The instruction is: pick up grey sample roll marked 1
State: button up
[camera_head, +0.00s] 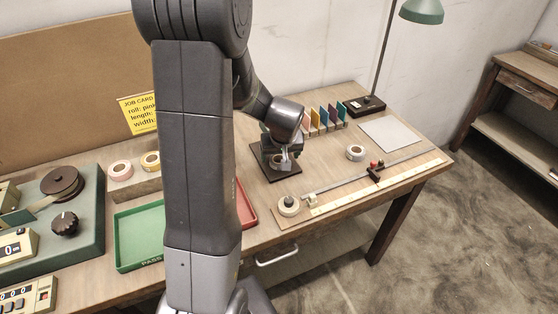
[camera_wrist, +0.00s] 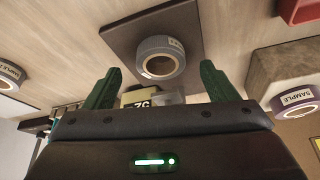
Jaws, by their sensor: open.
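A grey roll (camera_wrist: 141,57) with a small pale label lies on a dark square plate (camera_wrist: 130,22) in the wrist view. The label is too small to read. My gripper (camera_wrist: 159,70) is open, with its two green fingers apart to either side of the roll in the picture; I see no contact.
A wooden block (camera_wrist: 262,70) holds a purplish SAMPLE roll (camera_wrist: 297,110). A red tray (camera_head: 246,205) and a green tray (camera_head: 140,236) are left of the plate. A pale roll (camera_head: 289,207) sits by the ruler (camera_head: 390,183). Coloured cards (camera_head: 323,119) stand behind.

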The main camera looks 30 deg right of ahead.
jog(key=shift+x, duration=1.35)
jog(key=c, duration=1.1)
jog(key=shift+r, duration=0.15)
